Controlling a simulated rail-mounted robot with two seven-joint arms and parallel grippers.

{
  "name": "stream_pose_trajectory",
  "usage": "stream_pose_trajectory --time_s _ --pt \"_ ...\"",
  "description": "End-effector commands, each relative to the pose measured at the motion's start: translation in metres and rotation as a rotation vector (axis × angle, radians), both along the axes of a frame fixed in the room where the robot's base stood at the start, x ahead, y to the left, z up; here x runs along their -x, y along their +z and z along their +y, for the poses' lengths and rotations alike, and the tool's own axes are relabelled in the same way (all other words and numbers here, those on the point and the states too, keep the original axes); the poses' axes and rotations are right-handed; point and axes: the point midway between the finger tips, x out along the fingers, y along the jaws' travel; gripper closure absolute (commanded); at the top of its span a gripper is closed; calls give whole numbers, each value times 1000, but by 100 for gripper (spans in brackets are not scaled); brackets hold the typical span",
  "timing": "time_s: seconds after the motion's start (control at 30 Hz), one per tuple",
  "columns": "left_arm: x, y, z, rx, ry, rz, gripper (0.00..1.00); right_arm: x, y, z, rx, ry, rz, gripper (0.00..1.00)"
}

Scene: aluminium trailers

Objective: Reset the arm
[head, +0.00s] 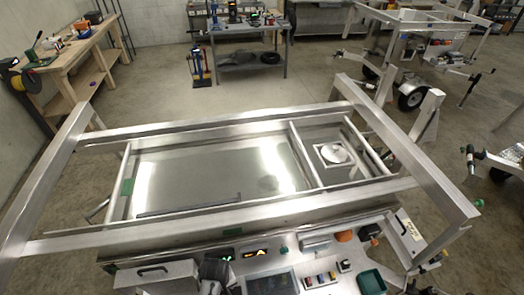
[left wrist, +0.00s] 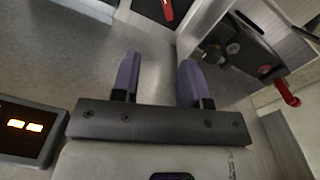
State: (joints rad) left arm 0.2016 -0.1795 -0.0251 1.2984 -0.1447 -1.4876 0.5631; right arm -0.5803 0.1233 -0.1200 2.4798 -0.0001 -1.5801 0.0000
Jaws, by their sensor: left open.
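My left gripper (left wrist: 160,78) shows in the left wrist view with its two purple-grey fingers spread apart and nothing between them. A smooth grey metal surface lies beyond the fingers. In the head view, a dark shape at the bottom, left of centre, may be part of my arm, but I cannot make out the fingers there. My right gripper is in neither view.
A black display with orange lights (left wrist: 28,128) is left of the gripper; a black part with a red lever (left wrist: 287,92) is right. The aluminium trailer (head: 195,129) fills the head view's middle. A workbench (head: 75,45) stands back left.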

Motion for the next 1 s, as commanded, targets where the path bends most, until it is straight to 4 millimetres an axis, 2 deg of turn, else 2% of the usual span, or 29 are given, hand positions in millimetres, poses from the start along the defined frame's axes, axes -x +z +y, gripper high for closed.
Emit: stream_pose_trajectory --time_s 0.1,0.27,0.37,0.43,0.57,0.67,0.7,0.83,1.0 --pt "-22 43 1 17 -146 -112 60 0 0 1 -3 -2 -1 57" --pt "-44 109 10 1 -307 -286 60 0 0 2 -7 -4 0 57" --pt "-45 156 22 -32 -398 -399 60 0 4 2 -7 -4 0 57" --pt "-34 189 32 -63 -455 -474 60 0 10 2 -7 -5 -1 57" --pt "9 240 49 -117 -524 -576 60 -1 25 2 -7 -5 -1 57" --pt "56 271 60 -143 -547 -621 60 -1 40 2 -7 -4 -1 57" --pt "78 280 64 -152 -559 -624 60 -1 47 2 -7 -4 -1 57" --pt "134 288 72 -163 -598 -575 60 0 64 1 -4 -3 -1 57" --pt "193 265 80 -148 -640 -426 60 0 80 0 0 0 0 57"
